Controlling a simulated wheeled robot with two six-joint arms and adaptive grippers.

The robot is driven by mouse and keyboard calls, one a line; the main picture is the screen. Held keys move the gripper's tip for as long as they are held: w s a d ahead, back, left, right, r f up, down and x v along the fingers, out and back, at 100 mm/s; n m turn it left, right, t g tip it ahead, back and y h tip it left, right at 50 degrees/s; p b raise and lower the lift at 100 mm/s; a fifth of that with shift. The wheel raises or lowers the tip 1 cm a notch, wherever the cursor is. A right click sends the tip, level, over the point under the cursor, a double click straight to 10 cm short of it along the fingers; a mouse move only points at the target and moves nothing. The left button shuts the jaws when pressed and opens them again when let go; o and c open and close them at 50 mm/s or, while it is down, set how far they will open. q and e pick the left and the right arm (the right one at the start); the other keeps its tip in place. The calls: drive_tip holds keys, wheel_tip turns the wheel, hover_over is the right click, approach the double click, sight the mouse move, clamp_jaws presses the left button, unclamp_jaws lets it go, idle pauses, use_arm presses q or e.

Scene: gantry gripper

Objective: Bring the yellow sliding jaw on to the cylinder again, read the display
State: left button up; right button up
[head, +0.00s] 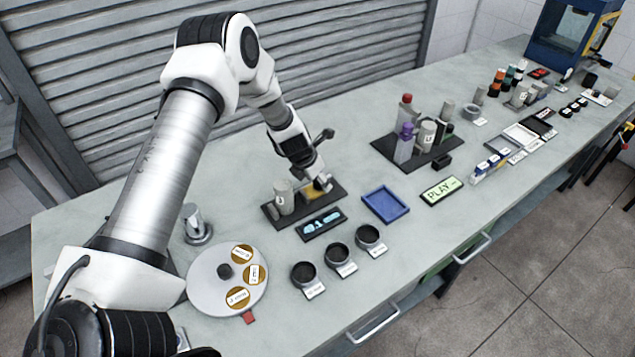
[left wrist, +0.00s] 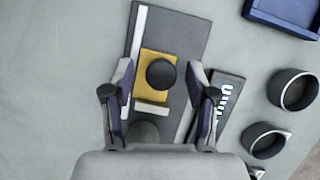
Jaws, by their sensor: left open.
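The yellow sliding jaw (left wrist: 149,90) sits on a dark base (left wrist: 184,35) and carries a round black knob (left wrist: 161,75). In the head view the yellow jaw (head: 313,194) is partly hidden by my gripper. The grey cylinder (head: 284,200) stands upright on the left part of that base; its top (left wrist: 143,131) is partly hidden by my gripper in the left wrist view. I cannot tell whether jaw and cylinder touch. My left gripper (left wrist: 160,105) is open, its fingers on either side of the jaw. The display (head: 321,225) shows cyan digits, too small to read surely. My right gripper is out of view.
Three dark round cups (head: 338,256) stand in front of the display. A blue tray (head: 386,204) lies to the right. A round disc (head: 214,281) with labelled brown spots is at the left front. A dark board (head: 386,149) with several blocks stands farther back.

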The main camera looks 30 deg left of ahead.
sight(312, 192)
use_arm(q)
drive_tip(key=shift+s+d+r, duration=0.1)
drive_tip(key=shift+s+r, duration=0.05)
drive_tip(key=shift+c, duration=1.1)
clamp_jaws()
drive_tip(key=shift+s+a, duration=0.35)
drive_tip(key=shift+s, duration=0.55)
drive_tip(key=shift+s+a, duration=0.35)
drive_tip(key=shift+s, duration=0.55)
drive_tip(key=shift+o, duration=0.7)
unclamp_jaws()
drive_tip(key=shift+o, duration=0.4)
drive_tip(key=shift+w+f, duration=0.25)
drive_tip(key=shift+r, duration=0.1)
